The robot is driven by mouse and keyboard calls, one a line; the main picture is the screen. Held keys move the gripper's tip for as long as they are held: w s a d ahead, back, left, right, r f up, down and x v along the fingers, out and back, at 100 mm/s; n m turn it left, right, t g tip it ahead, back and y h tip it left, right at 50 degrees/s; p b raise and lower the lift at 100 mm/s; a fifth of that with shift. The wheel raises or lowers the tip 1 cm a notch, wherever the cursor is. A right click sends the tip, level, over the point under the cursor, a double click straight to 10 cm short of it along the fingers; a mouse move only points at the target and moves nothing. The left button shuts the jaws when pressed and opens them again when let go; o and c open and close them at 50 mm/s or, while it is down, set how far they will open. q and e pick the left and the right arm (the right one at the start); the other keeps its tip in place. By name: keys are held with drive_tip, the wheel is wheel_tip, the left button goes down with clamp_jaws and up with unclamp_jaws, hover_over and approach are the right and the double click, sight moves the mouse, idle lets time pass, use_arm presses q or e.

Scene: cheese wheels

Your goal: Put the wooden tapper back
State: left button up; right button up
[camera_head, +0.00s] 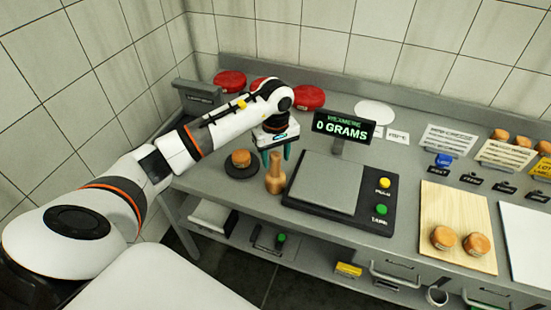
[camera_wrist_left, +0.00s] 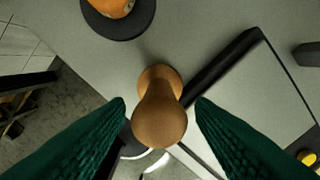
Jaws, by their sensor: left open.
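The wooden tapper (camera_head: 275,172) stands upright on the grey counter, between the dark round pad and the scale. My left gripper (camera_head: 279,148) is open just above and behind its top, with green fingers pointing down. In the left wrist view the tapper (camera_wrist_left: 160,118) shows between the two open fingers (camera_wrist_left: 161,108), with a gap on each side. The fingers do not appear to touch it. My right gripper is not in view.
A small orange cheese wheel (camera_head: 241,157) sits on the dark round pad (camera_head: 242,173) left of the tapper. The scale (camera_head: 330,183) is close on the right; its display (camera_head: 344,127) reads 0 GRAMS. Red wheels (camera_head: 309,97) are behind. Two cheeses lie on a wooden board (camera_head: 458,205).

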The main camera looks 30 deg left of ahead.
use_arm(q)
wheel_tip(320, 180, up, 10)
drive_tip(key=b, duration=0.3)
drive_tip(key=shift+f, duration=0.15)
drive_tip(key=shift+r, duration=0.55)
